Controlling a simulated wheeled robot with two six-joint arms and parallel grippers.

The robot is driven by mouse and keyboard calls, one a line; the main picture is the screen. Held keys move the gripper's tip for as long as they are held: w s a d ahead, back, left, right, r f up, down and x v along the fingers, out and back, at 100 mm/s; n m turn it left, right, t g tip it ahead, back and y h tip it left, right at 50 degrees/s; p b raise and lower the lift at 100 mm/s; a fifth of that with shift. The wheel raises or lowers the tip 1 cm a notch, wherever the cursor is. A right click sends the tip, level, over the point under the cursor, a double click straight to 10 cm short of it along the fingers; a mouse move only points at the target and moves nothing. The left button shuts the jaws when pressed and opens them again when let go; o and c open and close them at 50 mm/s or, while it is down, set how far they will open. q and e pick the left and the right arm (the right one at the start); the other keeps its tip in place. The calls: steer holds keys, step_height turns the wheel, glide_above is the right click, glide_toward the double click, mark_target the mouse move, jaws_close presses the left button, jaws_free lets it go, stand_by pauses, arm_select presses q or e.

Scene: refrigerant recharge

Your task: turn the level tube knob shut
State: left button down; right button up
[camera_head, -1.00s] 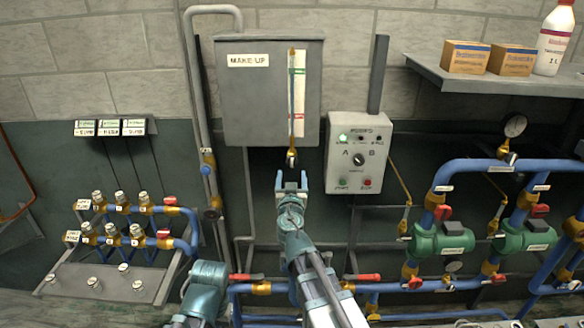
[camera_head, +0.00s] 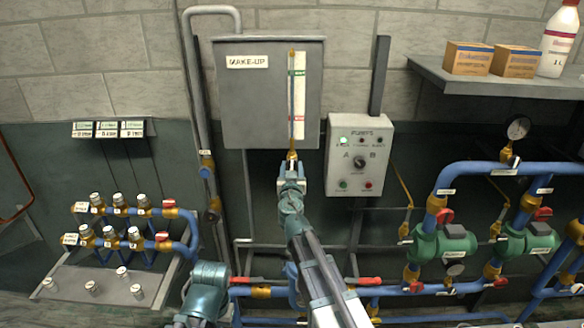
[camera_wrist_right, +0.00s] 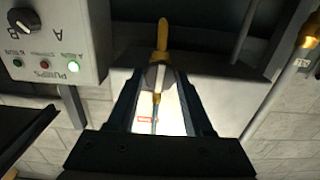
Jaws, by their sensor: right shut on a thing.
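The level tube (camera_head: 291,100) runs upright on the front of the grey make-up tank (camera_head: 250,105), beside a white scale strip. A brass fitting (camera_head: 292,155) sits at its lower end. My right gripper (camera_head: 292,168) is at this fitting, just below the tank. In the right wrist view, the right gripper (camera_wrist_right: 158,74) has its fingers on either side of the small pale knob (camera_wrist_right: 153,77), shut on it. The brass end (camera_wrist_right: 162,35) projects beyond the fingers. The knob is hidden by the gripper in the head view. My left gripper is not in view.
A pump control box (camera_head: 360,155) with a lit green lamp hangs close right of the gripper. A vertical grey pipe (camera_head: 203,120) stands left. Blue pipes with green pumps (camera_head: 443,243) fill the right. A valve manifold (camera_head: 130,235) stands at left.

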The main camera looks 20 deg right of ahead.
jaws_close()
steer(key=shift+m, duration=2.2)
steer(key=shift+m, duration=0.9)
steer(key=shift+s+m, duration=0.1)
steer(key=shift+m, duration=1.2)
steer(key=m, duration=0.4)
steer(key=o, duration=1.1)
jaws_free()
steer(key=shift+c, duration=0.2)
